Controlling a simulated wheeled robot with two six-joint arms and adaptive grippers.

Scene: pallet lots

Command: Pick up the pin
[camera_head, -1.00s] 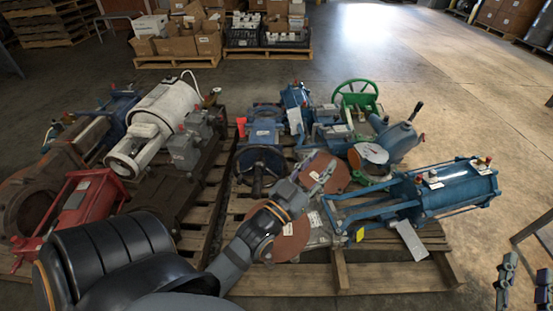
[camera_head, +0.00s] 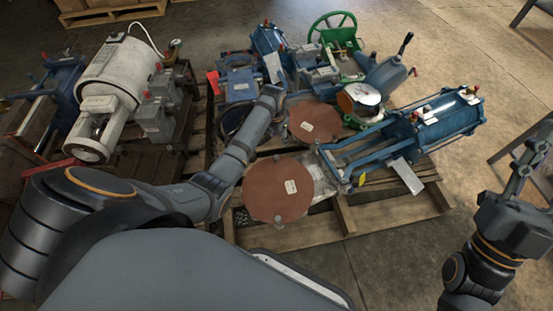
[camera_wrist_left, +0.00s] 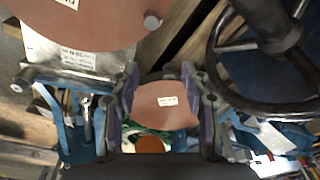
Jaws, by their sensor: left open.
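I cannot tell for certain which part is the pin. Small grey metal stubs (camera_head: 278,220) show at the edge of the front brown disc (camera_head: 276,190), and one shows at a disc's edge in the wrist view (camera_wrist_left: 152,19). My left gripper (camera_wrist_left: 164,75) is open, its fingers apart with nothing held between them; a brown disc with a white label (camera_wrist_left: 166,103) shows beyond the gap. In the head view the left gripper (camera_head: 270,93) is above the pallet, left of the rear brown disc (camera_head: 314,121). My right gripper (camera_head: 530,160) is at the right edge, away from the pallet.
The wooden pallet (camera_head: 300,236) carries a blue actuator (camera_head: 450,117), a green handwheel (camera_head: 332,30) and other blue valves. A dark handwheel (camera_wrist_left: 270,50) is close right of the left gripper. A white motor (camera_head: 115,85) stands left.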

